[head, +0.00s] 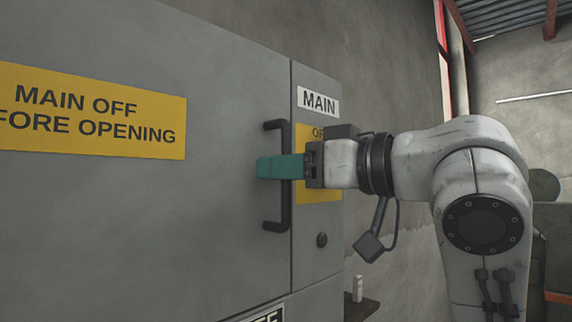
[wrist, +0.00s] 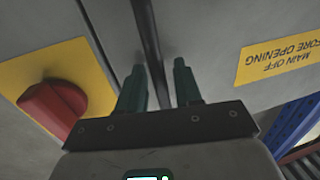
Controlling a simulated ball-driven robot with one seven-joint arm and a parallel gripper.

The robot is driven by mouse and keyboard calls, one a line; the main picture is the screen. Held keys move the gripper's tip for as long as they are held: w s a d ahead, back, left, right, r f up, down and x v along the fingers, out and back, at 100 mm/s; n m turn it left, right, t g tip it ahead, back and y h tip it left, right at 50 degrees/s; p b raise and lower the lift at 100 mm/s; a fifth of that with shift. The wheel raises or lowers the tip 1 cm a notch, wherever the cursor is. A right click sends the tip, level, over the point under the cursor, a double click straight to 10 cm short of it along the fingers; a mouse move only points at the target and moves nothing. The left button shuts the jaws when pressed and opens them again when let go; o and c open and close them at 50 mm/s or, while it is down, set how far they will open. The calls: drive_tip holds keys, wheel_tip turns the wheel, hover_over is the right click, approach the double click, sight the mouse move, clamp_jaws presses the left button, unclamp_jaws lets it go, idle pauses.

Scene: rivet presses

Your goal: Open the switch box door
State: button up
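The grey switch box door (head: 215,230) looks closed, flush with the narrow panel at its right. Its upright black bar handle (head: 276,213) stands near the door's right edge. My gripper (head: 268,167) reaches in from the right at the handle's middle height. In the wrist view, the handle (wrist: 147,35) runs between the two teal fingers (wrist: 158,88), with a visible gap beside it, so they look open around it. A red rotary switch (wrist: 52,108) sits on a yellow plate in the wrist view; in the head view my gripper hides it.
A yellow warning sign (head: 95,112) is on the door. The right panel carries a MAIN label (head: 318,101), the yellow plate (head: 318,191) and a small black knob (head: 322,240). A small dark shelf (head: 360,308) is low, right of the box.

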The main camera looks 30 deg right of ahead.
drive_tip(key=shift+c, duration=0.2)
clamp_jaws()
idle(0.4)
